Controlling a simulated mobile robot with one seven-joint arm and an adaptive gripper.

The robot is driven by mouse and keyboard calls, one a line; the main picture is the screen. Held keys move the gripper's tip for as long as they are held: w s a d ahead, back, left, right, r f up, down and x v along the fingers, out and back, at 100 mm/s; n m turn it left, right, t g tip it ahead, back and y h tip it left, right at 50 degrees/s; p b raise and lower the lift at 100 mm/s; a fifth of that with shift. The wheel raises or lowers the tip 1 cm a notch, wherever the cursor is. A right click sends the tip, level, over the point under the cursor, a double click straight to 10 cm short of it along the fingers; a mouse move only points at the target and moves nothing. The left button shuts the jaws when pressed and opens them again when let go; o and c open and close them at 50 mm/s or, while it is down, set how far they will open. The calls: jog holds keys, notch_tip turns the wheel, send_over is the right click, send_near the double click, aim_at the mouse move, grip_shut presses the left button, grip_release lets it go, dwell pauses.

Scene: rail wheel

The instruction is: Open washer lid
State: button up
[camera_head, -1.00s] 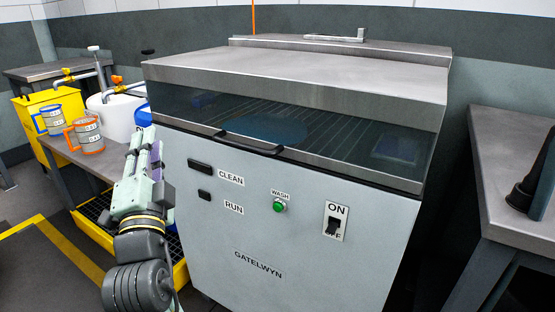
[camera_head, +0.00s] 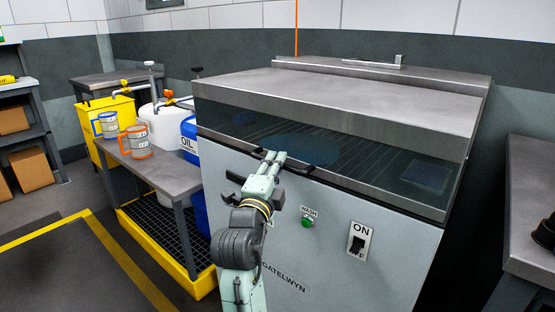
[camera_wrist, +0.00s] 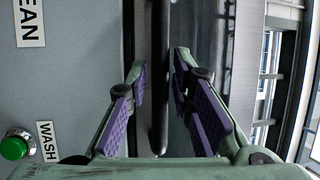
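The washer (camera_head: 350,205) is a grey cabinet in the head view. Its lid (camera_head: 345,97) has a metal top and a dark see-through front window, and it is closed. A black bar handle (camera_head: 316,173) sits along the window's lower edge, partly hidden by my gripper. My gripper (camera_head: 272,157) is at the handle in the head view. In the wrist view, my gripper (camera_wrist: 160,72) is open, with the black handle (camera_wrist: 160,110) running between its two purple-padded fingers. Gaps show beside the bar, so the fingers do not appear clamped on it.
A green wash button (camera_head: 308,221) and an on/off switch (camera_head: 358,240) are on the washer's front. A side table (camera_head: 165,165) with two mugs, a blue oil drum (camera_head: 188,140) and a yellow bin stand at left. A grey table (camera_head: 530,215) stands at right.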

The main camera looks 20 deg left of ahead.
jog(key=shift+w+r, duration=0.1)
jog(key=shift+w, duration=0.5)
jog(key=shift+c, duration=0.5)
grip_shut()
